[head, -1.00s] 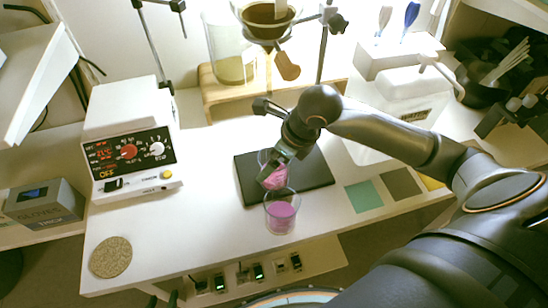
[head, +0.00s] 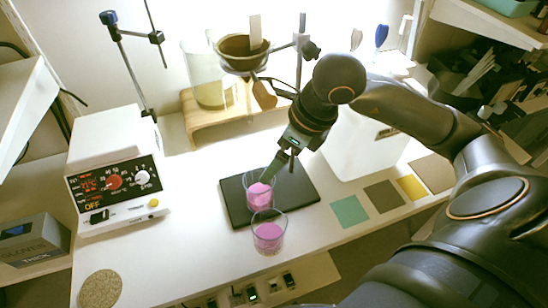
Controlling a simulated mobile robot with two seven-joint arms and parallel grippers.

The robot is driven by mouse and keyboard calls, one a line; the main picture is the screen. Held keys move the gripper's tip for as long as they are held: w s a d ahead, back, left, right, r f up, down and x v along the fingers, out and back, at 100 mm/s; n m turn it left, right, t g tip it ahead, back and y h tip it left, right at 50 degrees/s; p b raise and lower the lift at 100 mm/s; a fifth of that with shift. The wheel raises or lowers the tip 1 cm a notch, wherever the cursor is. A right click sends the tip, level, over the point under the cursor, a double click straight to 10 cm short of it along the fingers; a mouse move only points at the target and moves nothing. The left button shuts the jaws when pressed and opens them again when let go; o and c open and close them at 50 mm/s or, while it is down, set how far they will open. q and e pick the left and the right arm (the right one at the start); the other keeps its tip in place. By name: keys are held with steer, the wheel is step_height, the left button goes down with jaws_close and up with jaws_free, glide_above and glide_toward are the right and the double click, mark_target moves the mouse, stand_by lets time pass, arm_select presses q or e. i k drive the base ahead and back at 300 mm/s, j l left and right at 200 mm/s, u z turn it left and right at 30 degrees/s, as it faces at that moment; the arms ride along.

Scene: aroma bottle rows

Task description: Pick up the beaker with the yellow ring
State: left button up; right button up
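Two clear beakers with pink contents stand close together near the front of the bench. The rear beaker (head: 259,194) is upright over the black mat (head: 300,191). The front beaker (head: 268,236) is at the mat's front edge and looks slightly larger. I cannot make out a yellow ring on either one. My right gripper (head: 273,170) points down at the right side of the rear beaker's rim. Its fingers partly hide that rim, and I cannot tell whether they are closed on the glass. My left gripper is not in view.
A control box (head: 115,173) with dials stands at the left, a round cork mat (head: 101,289) in front of it. A wooden stand (head: 190,113) with a large glass vessel is behind. Colored squares, including a green one (head: 349,211), lie to the right. The bench between box and mat is clear.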

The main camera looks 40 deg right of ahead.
mark_target(268, 225)
steer(key=k+l, duration=0.8)
steer(key=k, duration=0.05)
